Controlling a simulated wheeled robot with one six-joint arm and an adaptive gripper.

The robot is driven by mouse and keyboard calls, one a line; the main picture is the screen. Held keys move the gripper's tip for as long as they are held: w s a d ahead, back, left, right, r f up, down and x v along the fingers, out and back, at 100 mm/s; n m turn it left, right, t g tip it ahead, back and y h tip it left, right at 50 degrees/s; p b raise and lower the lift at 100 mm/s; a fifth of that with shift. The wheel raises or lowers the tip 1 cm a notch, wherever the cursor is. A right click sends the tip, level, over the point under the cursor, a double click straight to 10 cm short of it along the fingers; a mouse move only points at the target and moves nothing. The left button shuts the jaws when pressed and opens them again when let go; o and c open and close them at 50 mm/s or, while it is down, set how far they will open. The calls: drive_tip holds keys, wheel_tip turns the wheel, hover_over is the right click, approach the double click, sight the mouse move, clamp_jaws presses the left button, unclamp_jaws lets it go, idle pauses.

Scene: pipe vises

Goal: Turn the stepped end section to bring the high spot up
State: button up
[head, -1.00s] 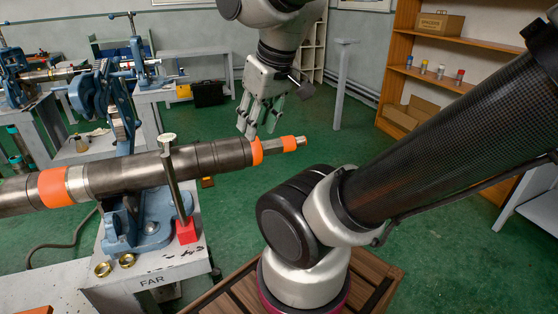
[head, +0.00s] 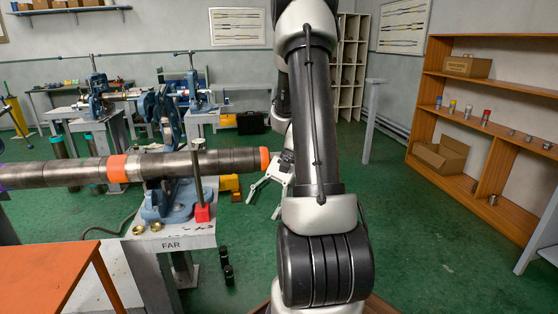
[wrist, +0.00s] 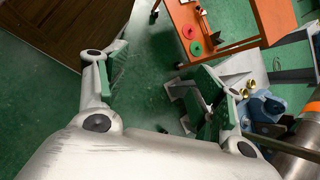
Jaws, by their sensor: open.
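A long dark grey pipe (head: 225,161) lies level across the blue vise (head: 172,200) at the left of the head view. An orange collar (head: 264,160) marks its right end. The thinner stepped end section beyond the collar is hidden behind my arm. My gripper (head: 272,195) shows partly beside my arm, low and to the right of the collar, apart from the visible pipe. In the wrist view my gripper (wrist: 155,75) is open, with only green floor between its fingers. That view shows part of the pipe (wrist: 298,148) at the lower right.
An orange table (head: 50,270) stands at the front left; in the wrist view it bears red and green discs (wrist: 192,40). Shelves (head: 480,120) are at right. Green floor is open between.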

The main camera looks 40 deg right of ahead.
drive_tip(key=w+d+f+m+t+y, duration=0.1)
drive_tip(key=w+d+f+m+t, duration=0.7)
drive_tip(key=w+m, duration=0.25)
drive_tip(key=w+d+f+m+t, duration=0.7)
drive_tip(key=w+f+m+t, duration=0.15)
drive_tip(key=m, duration=0.35)
drive_tip(key=w+d+r+m+t+h, duration=0.3)
drive_tip(key=d+r+m+t+h, duration=0.15)
drive_tip(key=d+m, duration=0.35)
drive_tip(key=w+d+r+m+t+h, duration=0.2)
drive_tip(key=d+r+m+t+h, duration=0.15)
drive_tip(key=d+m+h, duration=0.35)
drive_tip(key=shift+t+y, duration=0.35)
drive_tip(key=x, duration=0.4)
drive_tip(key=d+x, duration=0.1)
drive_tip(key=x, duration=0.2)
drive_tip(key=shift+w+f, duration=0.25)
drive_tip(key=c, duration=1)
